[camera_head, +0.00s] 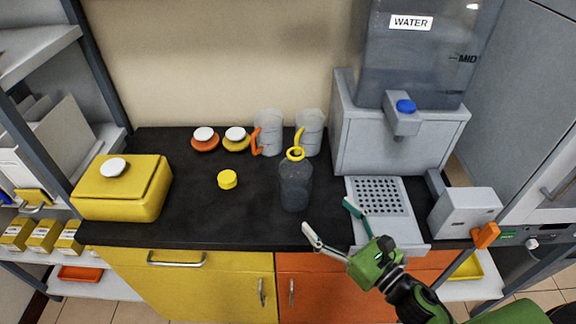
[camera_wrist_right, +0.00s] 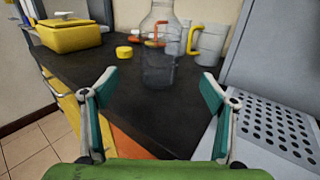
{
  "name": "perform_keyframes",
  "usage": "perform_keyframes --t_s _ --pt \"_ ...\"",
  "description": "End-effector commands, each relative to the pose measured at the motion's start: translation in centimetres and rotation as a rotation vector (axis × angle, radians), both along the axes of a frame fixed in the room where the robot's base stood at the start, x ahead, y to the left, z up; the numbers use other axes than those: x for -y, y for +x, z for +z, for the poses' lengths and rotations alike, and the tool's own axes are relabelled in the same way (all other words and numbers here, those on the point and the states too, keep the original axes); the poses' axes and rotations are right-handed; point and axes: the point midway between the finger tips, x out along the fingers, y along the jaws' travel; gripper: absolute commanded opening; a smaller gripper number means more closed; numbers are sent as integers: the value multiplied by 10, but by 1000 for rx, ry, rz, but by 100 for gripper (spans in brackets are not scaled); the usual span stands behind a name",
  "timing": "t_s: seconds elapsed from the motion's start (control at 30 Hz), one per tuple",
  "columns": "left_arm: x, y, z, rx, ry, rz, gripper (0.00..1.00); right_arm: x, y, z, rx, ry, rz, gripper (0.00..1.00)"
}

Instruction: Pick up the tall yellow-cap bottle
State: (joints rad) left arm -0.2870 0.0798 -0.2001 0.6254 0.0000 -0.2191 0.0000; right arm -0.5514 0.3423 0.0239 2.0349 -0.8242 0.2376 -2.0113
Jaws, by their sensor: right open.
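The tall bottle (camera_head: 295,186) is clear and grey-looking, with a yellow ring at its neck, and stands upright on the black counter. It also shows in the right wrist view (camera_wrist_right: 160,62), where its top is cut off. A loose yellow cap (camera_head: 227,179) lies on the counter left of the bottle; it shows in the wrist view too (camera_wrist_right: 124,52). My right gripper (camera_head: 330,221) is open and empty, in front of the bottle and slightly to its right. In the wrist view the bottle stands beyond and between the spread fingers (camera_wrist_right: 157,86), apart from them. My left gripper is out of view.
A grey water dispenser (camera_head: 350,140) and its perforated drip tray (camera_head: 362,226) stand to the right. Two clear mugs (camera_head: 268,125) with orange and yellow handles are behind the bottle. A yellow box (camera_head: 118,200) sits at left. The black counter (camera_head: 235,220) is clear front left.

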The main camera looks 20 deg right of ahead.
Motion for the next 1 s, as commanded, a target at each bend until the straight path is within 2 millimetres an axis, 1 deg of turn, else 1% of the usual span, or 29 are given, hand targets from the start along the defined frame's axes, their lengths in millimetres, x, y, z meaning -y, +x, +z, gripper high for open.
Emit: perform_keyframes --t_s 0.1,0.17,0.27,0.43,0.53,0.67,0.77,0.9,1.0 --pt "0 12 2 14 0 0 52 -2 2 0 5 -14 7 78" --pt "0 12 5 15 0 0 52 -4 7 1 7 -14 9 78" --pt "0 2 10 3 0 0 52 -9 21 3 8 -13 9 78" --pt "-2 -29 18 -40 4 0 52 -20 51 3 8 -13 8 78" --pt "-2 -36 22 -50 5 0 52 -25 65 2 6 -11 6 78" --pt "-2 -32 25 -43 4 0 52 -29 77 0 6 -11 6 78" --pt "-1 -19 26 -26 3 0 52 -31 81 -1 4 -12 6 78" --pt "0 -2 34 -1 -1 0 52 -34 92 1 5 -11 6 78" --pt "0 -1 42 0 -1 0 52 -39 105 1 5 -9 6 78"
